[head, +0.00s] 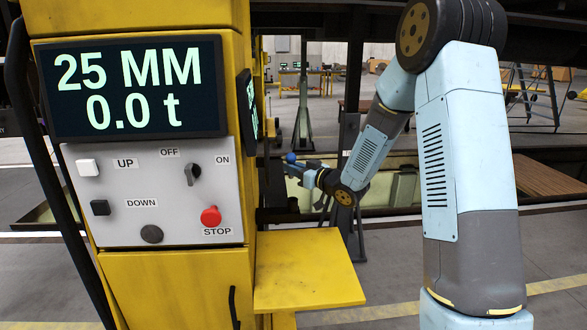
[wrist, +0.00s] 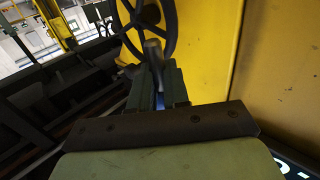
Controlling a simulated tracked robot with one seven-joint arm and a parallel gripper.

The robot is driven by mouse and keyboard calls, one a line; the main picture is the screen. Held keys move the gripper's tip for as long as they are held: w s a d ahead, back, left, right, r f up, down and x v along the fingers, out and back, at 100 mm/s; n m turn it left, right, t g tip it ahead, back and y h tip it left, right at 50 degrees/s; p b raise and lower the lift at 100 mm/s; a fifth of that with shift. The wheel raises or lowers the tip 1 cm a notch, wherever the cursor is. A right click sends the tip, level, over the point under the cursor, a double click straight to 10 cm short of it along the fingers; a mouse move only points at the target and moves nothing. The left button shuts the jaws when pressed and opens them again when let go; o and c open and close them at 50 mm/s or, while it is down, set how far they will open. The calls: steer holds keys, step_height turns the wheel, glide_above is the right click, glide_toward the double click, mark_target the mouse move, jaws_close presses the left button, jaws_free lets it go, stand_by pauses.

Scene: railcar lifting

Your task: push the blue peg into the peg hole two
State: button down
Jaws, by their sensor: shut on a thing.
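My gripper (head: 297,168) reaches past the right side of the yellow lifting column in the head view. It is shut on the blue peg, whose rounded blue end (head: 291,157) shows just above the jaws. In the wrist view a small strip of the blue peg (wrist: 160,102) shows between the dark jaws of my gripper (wrist: 157,80); most of it is hidden. A grey rounded bar (wrist: 153,52) stands up just beyond the jaws. I cannot make out peg hole two in either view, nor whether the peg touches anything.
The yellow column has a control panel (head: 155,195) and a display (head: 133,87) reading 25 MM and 0.0 t. A yellow shelf (head: 305,270) juts out below. In the wrist view a dark handwheel (wrist: 125,40) and a yellow wall (wrist: 285,75) stand close to the jaws.

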steer(key=h, duration=0.1)
glide_above(295, 201)
steer(key=shift+m+t, duration=0.3)
steer(key=shift+w+f, duration=0.15)
steer(key=shift+f, duration=1.5)
steer(key=shift+w+f, duration=0.1)
steer(key=shift+f, duration=1.5)
steer(key=shift+f, duration=1.8)
steer(key=c, duration=1)
jaws_free()
steer(key=shift+c, duration=0.2)
steer(key=shift+s, duration=0.1)
steer(key=v, duration=1.3)
steer(key=shift+s+d, duration=0.2)
steer(key=shift+d, duration=0.15)
steer(key=shift+f, duration=0.1)
